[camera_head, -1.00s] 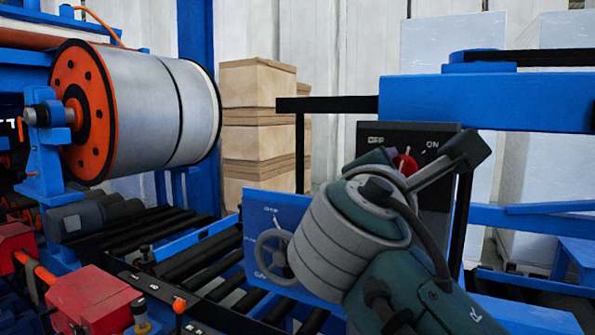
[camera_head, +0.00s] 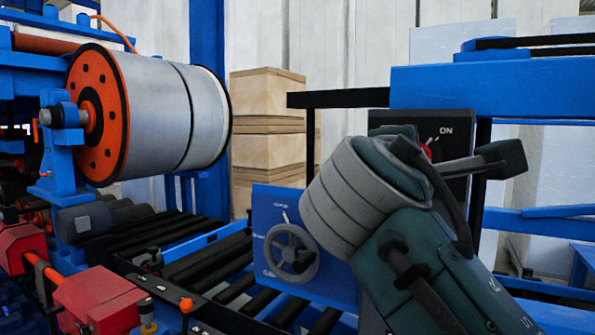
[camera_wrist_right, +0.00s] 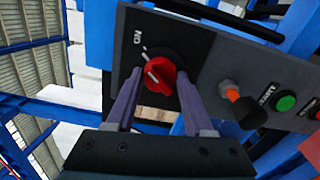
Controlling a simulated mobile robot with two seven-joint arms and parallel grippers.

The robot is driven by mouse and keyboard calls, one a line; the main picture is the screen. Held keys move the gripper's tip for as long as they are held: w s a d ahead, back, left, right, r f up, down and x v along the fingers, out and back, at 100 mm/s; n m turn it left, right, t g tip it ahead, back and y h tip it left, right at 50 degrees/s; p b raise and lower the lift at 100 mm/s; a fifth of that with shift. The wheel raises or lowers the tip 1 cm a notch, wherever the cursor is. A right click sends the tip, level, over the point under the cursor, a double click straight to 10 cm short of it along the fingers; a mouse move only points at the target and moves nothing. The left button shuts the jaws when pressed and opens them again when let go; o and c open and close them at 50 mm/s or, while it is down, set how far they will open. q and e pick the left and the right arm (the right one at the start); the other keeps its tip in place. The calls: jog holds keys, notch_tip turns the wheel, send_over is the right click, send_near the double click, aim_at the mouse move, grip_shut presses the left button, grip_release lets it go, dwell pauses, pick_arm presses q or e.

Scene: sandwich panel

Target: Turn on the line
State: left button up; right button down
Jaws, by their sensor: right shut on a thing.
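The red rotary knob (camera_wrist_right: 160,74) sits on a dark switch panel (camera_wrist_right: 205,58) with a white ON label and a tick mark. In the wrist view the knob's white line points up-left, roughly toward the ON side; I cannot tell if it is fully there. My right gripper (camera_wrist_right: 158,82) is shut on the knob, with one finger on each side. In the head view my right wrist covers most of the knob (camera_head: 426,151) and the panel's OFF label; the ON label shows on the panel (camera_head: 462,180). My left gripper is not in view.
A green button (camera_wrist_right: 286,103) and an orange-tipped switch (camera_wrist_right: 233,95) sit beside the knob. A blue plate with a grey handwheel (camera_head: 291,252) stands left of my right arm. A large roll (camera_head: 165,112) and black conveyor rollers are at the left. A blue beam (camera_head: 490,88) runs above the panel.

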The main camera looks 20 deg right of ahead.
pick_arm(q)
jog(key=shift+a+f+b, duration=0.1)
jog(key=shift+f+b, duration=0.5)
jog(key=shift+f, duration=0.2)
pick_arm(e)
jog(key=shift+m, duration=0.9)
jog(key=shift+c, duration=1.4)
grip_release()
